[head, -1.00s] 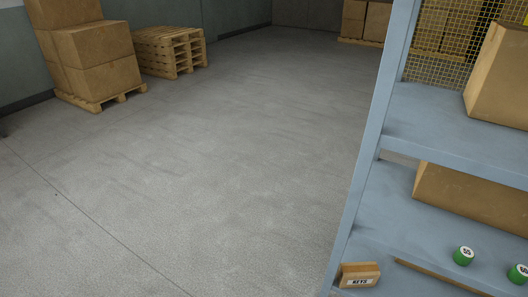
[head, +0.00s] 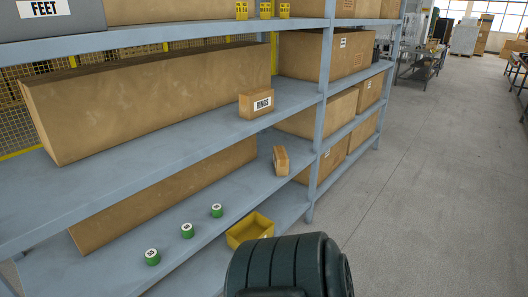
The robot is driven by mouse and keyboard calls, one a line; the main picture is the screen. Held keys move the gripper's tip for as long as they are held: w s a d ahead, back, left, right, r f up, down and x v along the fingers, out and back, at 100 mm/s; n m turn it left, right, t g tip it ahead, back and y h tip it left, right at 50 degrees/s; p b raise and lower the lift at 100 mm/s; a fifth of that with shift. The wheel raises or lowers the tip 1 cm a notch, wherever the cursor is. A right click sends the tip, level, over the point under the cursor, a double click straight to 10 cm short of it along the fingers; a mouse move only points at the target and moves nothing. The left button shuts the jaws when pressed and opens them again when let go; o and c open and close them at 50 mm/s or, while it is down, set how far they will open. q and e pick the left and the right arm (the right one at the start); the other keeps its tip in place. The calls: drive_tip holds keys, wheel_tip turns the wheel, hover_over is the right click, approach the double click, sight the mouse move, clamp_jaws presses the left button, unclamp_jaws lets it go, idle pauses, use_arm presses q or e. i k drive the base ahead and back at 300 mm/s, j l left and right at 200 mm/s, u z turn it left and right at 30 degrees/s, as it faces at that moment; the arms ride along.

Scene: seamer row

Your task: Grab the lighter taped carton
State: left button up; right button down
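Several cartons stand on a blue-grey shelf rack (head: 200,128). A small carton with a white label (head: 257,104) sits at the front edge of the middle shelf. Another small brown carton (head: 281,161) stands on the shelf below, turned at an angle. Long brown cartons lie behind them, one on the middle shelf (head: 150,95) and one lower down (head: 165,195). Larger labelled cartons (head: 345,52) fill the right bay. I cannot tell which carton is the lighter taped one. Neither gripper is in view.
Three green-sided round items (head: 187,231) and a yellow bin (head: 250,230) are on lower shelves. A grey FEET box (head: 55,18) is at the top left. Open floor (head: 430,190) runs along the right, with benches (head: 420,65) farther back.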

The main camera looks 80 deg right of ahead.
sight(280, 160)
drive_tip(key=z, duration=2.7)
drive_tip(key=i+l, duration=0.05)
